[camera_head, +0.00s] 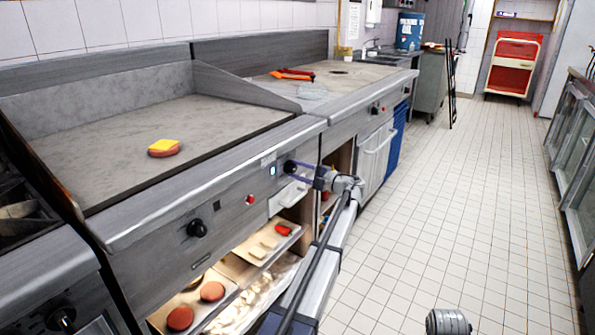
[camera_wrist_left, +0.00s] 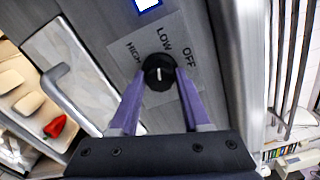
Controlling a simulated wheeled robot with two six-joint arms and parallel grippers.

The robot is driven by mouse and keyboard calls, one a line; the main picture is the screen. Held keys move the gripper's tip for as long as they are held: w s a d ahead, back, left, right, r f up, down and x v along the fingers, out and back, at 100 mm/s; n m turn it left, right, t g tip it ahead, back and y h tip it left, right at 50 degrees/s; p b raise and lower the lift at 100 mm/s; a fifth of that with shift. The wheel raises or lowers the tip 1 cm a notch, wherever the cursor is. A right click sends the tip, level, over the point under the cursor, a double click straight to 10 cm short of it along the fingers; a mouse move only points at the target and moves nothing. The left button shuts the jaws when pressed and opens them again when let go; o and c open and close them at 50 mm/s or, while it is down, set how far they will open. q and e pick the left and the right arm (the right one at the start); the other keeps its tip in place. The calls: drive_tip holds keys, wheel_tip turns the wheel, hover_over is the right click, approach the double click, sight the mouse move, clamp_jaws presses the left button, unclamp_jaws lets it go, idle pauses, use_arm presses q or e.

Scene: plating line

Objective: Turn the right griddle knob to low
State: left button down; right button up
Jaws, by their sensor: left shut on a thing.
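The right griddle knob (camera_head: 290,167) is a round black dial on the griddle's front panel, right of a small lit display (camera_head: 273,170). In the left wrist view the knob (camera_wrist_left: 158,70) has HIGH, LOW and OFF printed around it. A short white mark on its face runs nearly up and down, roughly in line with LOW. My left gripper (camera_head: 297,168) reaches the panel from the right. In the wrist view its purple fingers (camera_wrist_left: 160,82) are shut on the knob from both sides.
A left knob (camera_head: 197,228) and a red button (camera_head: 250,199) sit on the same panel. A patty with cheese (camera_head: 163,148) lies on the griddle plate (camera_head: 110,150). A shelf below holds trays of food. The tiled floor (camera_head: 450,210) to the right is clear.

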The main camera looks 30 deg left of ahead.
use_arm(q)
drive_tip(key=shift+a+m, duration=0.25)
drive_tip(key=shift+m, duration=0.75)
drive_tip(key=shift+r, duration=0.1)
drive_tip(key=shift+c, duration=1.8)
unclamp_jaws()
drive_tip(key=shift+a, duration=0.1)
drive_tip(key=shift+d, duration=0.2)
drive_tip(key=d, duration=0.7)
drive_tip(key=shift+s+d, duration=0.25)
drive_tip(key=shift+s, duration=0.05)
